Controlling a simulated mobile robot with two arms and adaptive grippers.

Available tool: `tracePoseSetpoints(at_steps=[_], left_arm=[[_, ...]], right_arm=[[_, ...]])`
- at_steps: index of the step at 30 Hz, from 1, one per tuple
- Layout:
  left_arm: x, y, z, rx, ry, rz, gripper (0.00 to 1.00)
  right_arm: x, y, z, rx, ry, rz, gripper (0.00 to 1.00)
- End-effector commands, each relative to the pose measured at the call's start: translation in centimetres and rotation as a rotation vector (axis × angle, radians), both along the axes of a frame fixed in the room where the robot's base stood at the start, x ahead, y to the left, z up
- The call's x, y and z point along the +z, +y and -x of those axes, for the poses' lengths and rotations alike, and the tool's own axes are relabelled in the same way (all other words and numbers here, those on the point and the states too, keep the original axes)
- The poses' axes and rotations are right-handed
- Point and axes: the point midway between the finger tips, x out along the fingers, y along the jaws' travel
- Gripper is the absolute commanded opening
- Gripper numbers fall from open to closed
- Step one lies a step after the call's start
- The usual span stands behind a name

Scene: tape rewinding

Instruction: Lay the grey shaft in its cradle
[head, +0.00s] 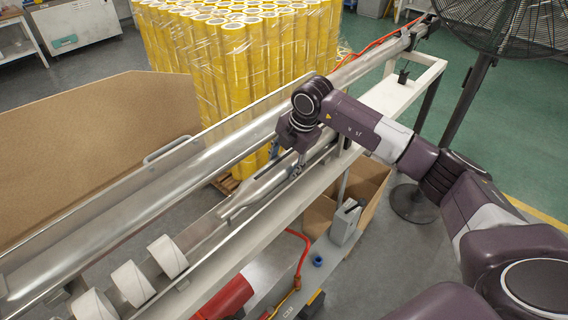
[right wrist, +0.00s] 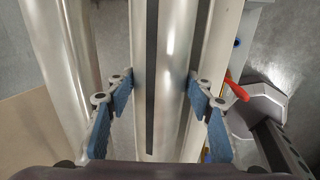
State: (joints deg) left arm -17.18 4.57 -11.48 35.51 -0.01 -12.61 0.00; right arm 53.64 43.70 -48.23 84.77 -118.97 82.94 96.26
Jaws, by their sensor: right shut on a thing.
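The grey shaft (head: 258,190) is a long, smooth metal bar lying lengthwise along the machine's front rail, its near end tapering. My right gripper (head: 285,163) reaches down over it from the right, with its fingers on either side of the shaft. In the right wrist view, the blue-padded fingers (right wrist: 160,78) close on the shaft (right wrist: 176,45), which runs between them. I cannot tell whether the shaft touches the channel below it, and the cradle cannot be made out clearly. My left gripper is not in view.
Several white cores (head: 167,256) stand in line at the near end of the rail. A long silver roller (head: 180,180) runs parallel behind the shaft. Wrapped yellow rolls (head: 235,55) stand behind the machine. A cardboard box (head: 370,185) and a fan (head: 515,25) are at the right.

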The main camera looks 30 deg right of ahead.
Motion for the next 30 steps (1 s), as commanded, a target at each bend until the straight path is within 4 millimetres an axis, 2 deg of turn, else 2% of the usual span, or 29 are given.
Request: tracePoseSetpoints(at_steps=[3,4,9,22,26,30], left_arm=[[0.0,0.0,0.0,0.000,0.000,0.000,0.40],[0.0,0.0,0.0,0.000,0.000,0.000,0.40],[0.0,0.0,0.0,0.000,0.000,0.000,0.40],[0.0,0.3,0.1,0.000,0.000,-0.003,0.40],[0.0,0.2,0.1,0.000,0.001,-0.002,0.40],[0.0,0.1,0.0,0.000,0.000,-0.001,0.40]], right_arm=[[0.0,-0.4,-0.1,-0.006,-0.003,0.007,0.00],[0.0,-0.4,-0.1,-0.006,-0.003,0.007,0.51],[-0.1,-0.2,0.0,-0.003,0.001,0.005,0.68],[0.1,-0.1,0.2,-0.001,0.003,0.003,0.68],[1.8,-0.4,0.5,-0.001,-0.001,0.003,0.68],[4.6,-0.8,1.4,-0.001,-0.004,0.004,0.68]])
